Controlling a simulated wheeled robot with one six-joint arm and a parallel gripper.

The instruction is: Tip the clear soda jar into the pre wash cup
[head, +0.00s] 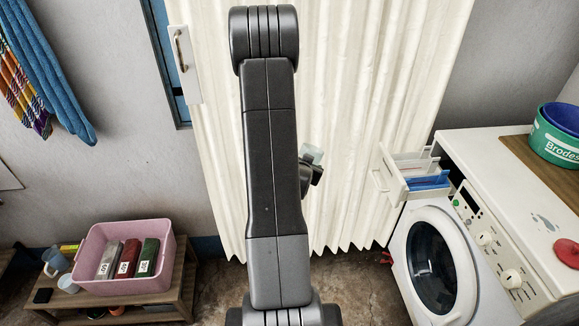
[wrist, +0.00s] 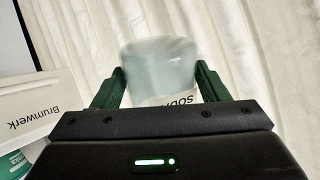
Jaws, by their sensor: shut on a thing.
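My gripper (wrist: 158,82) is shut on the clear soda jar (wrist: 160,60), with one green finger on each side of it. The jar is pale and see-through, and part of a white label with dark letters shows above the gripper body. In the head view the jar (head: 312,153) shows small beside my arm, in front of the curtain and left of the washing machine. The open detergent drawer (head: 400,186) juts from the machine, with white compartments and a blue one. I cannot tell which part is the pre wash cup. In the wrist view the drawer front (wrist: 30,110) is at the left.
The washing machine (head: 480,262) stands at the right with a green tub (head: 553,145) and a red item (head: 568,250) on top. A cream curtain (head: 350,90) hangs behind. A pink crate (head: 125,285) with several boxes sits on a low bench at the left.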

